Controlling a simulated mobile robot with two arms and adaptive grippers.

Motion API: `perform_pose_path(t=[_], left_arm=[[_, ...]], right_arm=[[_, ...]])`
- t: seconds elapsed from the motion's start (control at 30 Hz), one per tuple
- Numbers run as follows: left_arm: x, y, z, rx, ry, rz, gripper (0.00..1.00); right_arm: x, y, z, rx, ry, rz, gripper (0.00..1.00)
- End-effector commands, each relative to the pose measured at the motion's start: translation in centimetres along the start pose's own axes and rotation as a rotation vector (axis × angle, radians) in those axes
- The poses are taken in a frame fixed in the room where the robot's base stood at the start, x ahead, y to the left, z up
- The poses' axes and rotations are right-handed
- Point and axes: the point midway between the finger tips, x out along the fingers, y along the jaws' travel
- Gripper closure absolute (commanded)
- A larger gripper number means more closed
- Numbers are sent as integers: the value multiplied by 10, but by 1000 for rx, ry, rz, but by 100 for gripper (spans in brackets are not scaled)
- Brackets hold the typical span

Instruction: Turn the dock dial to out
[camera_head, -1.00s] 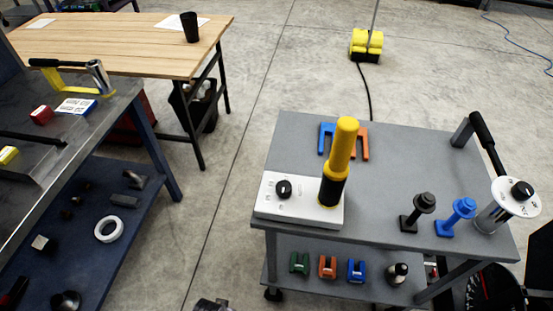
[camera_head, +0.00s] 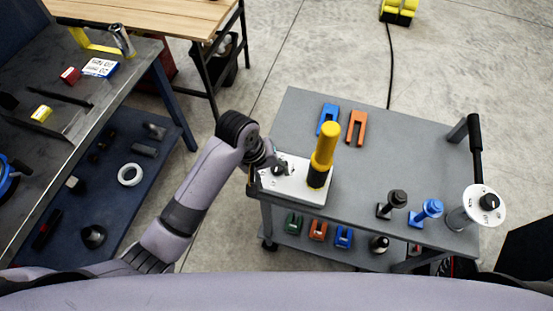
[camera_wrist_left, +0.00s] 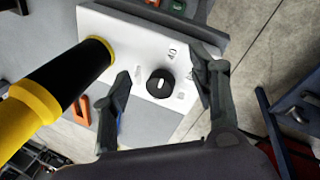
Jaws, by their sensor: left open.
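A white box (camera_head: 300,187) on the grey cart's near left corner bears a black dial knob (camera_head: 278,170) with a white pointer mark. In the left wrist view the knob (camera_wrist_left: 161,83) sits between my open fingers, with a printed 40 (camera_wrist_left: 172,53) beside it; other labels are too small to read. My left gripper (camera_head: 270,162) reaches over the box from the left, fingers either side of the knob, with no clear contact. A second black knob (camera_head: 489,201) sits on a round white dial face (camera_head: 484,216) at the cart's right; its lettering is small. My right gripper is out of view.
A yellow-and-black upright handle (camera_head: 325,150) stands beside the knob on the box. The cart top's middle is clear.

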Motion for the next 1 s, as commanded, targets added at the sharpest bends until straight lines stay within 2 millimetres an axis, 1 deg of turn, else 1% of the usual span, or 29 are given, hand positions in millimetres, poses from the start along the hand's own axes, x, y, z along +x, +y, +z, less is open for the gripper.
perform_pose_path(t=[0.03,0.1,0.2,0.33,0.4,0.47,0.57,0.73,0.83,0.9,0.97,1.0], left_arm=[[-18,16,-10,-15,-2,-16,46],[-39,32,-19,-57,-14,-55,46],[-70,49,-30,-125,-16,-132,46],[-100,59,-41,-204,2,-222,46],[-110,61,-45,-234,12,-254,46],[-115,62,-46,-250,17,-269,46],[-115,62,-46,-260,20,-278,46],[-99,59,-45,-262,15,-272,46],[-86,54,-43,-265,11,-277,46],[-67,50,-43,-262,13,-272,46],[-56,46,-43,-263,12,-273,46],[-50,44,-43,-263,14,-278,46]], right_arm=[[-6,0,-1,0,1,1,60],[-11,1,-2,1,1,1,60],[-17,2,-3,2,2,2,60],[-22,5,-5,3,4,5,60],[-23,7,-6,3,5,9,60],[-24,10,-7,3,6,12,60],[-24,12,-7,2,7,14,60],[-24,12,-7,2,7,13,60],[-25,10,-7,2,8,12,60],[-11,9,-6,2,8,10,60],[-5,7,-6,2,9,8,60],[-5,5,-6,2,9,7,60]])
